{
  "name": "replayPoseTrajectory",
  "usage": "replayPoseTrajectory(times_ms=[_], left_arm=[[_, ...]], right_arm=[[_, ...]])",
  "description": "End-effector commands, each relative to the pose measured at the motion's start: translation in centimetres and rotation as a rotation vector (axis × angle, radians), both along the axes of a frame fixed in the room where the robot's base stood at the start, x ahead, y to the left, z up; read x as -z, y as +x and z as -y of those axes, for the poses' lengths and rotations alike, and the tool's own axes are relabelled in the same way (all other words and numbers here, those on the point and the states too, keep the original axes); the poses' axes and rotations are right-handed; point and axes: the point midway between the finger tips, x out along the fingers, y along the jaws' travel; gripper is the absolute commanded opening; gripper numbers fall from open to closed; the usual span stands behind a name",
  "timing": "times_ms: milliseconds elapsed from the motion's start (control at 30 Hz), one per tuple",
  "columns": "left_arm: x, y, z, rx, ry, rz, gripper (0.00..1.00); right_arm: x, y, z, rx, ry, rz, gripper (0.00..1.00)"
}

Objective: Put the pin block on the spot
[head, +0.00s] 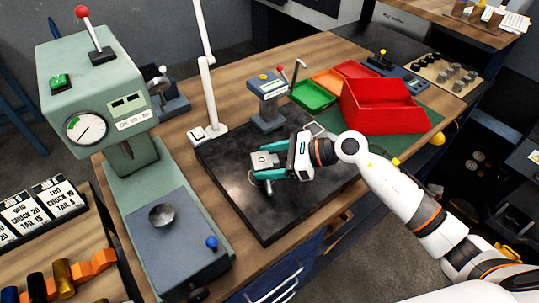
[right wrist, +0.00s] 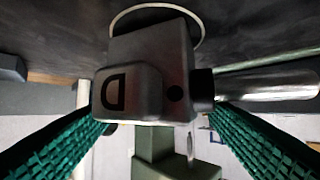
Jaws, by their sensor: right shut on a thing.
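The pin block (head: 263,160) is a grey block marked with a letter D, held between the teal fingers of my right gripper (head: 270,164). In the right wrist view the block (right wrist: 140,85) fills the middle, with a round metal pin (right wrist: 265,84) sticking out to the right. The spot looks like a thin pale ring (right wrist: 158,6) on the dark plate (head: 217,155); the block covers much of it. In the head view only a faint arc of it shows beside the block. Whether the block touches the plate I cannot tell. My left gripper is not in view.
A green press with a dial (head: 87,127) stands to the left. A red bin (head: 385,108) and a green tray (head: 313,95) are at the back right. The plate's front is clear.

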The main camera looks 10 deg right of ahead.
Motion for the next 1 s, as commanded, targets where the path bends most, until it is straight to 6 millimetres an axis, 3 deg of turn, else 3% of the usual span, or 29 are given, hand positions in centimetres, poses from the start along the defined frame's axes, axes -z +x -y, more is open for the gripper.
replayPoseTrajectory(times_ms=[200,233,367,733,1000], left_arm=[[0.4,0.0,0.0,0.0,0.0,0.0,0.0],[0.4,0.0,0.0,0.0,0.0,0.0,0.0],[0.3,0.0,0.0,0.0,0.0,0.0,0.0],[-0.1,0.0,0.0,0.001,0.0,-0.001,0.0],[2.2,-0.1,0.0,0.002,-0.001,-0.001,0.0]], right_arm=[[-0.1,0.1,0.0,0.001,0.006,0.008,0.04],[0.3,0.0,0.0,0.0,0.0,0.001,0.7],[0.2,0.0,0.0,0.0,0.0,0.0,0.9],[-0.2,0.0,0.1,0.0,0.0,0.0,0.9],[-1.4,-1.8,4.5,0.001,-0.005,0.0,0.9]])
